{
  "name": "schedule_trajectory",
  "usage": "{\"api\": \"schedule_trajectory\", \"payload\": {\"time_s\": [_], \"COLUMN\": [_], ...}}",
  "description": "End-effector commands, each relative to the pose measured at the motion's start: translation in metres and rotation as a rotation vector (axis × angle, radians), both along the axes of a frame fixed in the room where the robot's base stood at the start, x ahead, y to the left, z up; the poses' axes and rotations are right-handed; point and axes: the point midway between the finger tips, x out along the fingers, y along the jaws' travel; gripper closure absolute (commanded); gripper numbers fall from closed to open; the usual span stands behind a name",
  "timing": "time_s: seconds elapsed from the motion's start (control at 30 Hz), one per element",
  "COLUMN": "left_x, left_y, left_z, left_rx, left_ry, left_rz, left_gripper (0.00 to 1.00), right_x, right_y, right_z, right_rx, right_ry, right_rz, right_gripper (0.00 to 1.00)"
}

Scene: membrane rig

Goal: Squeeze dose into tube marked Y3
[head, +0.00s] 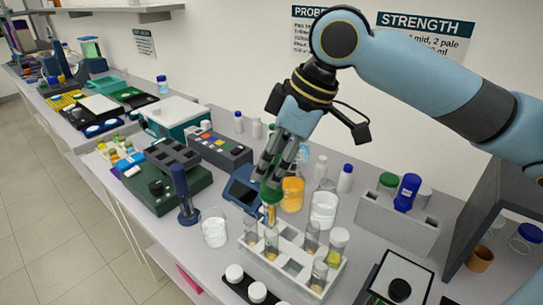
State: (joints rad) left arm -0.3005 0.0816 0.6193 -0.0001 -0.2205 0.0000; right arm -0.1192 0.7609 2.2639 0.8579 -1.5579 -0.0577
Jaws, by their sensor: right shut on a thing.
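My right gripper (269,182) comes down from the upper right. It is shut on a dropper with a green top (270,198), held upright with its tip pointing down. The dropper is over the back left part of a white tube rack (297,272). Its lower end overlaps a glass tube (271,242) in the picture; I cannot tell whether the tip is inside the tube. Several other tubes stand in the rack, among them one with yellow liquid (335,257). No tube mark is readable, so I cannot tell which is Y3. My left gripper is not in view.
Beakers with orange liquid (292,195) and white contents (323,212) stand behind the rack. Another beaker (214,232) and a blue upright tool (185,198) are to its left. A grey holder (385,224) with capped bottles is at right. White-capped vials (257,292) stand in front.

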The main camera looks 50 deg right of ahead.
Motion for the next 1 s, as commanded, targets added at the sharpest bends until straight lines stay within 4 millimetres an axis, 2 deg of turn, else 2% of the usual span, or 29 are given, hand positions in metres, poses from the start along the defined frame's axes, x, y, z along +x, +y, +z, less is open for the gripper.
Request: {"api": "schedule_trajectory", "payload": {"time_s": [0.03, 0.17, 0.7, 1.0], "left_x": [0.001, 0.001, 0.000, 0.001], "left_y": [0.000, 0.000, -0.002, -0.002], "left_z": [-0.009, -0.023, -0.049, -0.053], "left_rx": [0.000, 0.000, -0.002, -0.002], "left_ry": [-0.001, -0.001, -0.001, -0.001], "left_rz": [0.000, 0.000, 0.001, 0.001], "left_gripper": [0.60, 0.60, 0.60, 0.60], "right_x": [0.000, 0.000, 0.000, 0.000], "right_y": [0.000, 0.000, 0.000, 0.000], "right_z": [-0.008, -0.019, -0.069, -0.077], "right_rx": [0.000, -0.001, 0.000, 0.001], "right_ry": [0.000, 0.000, 0.000, -0.001], "right_rz": [0.001, 0.002, 0.001, 0.002], "right_gripper": [1.00, 1.00, 1.00, 1.00]}}
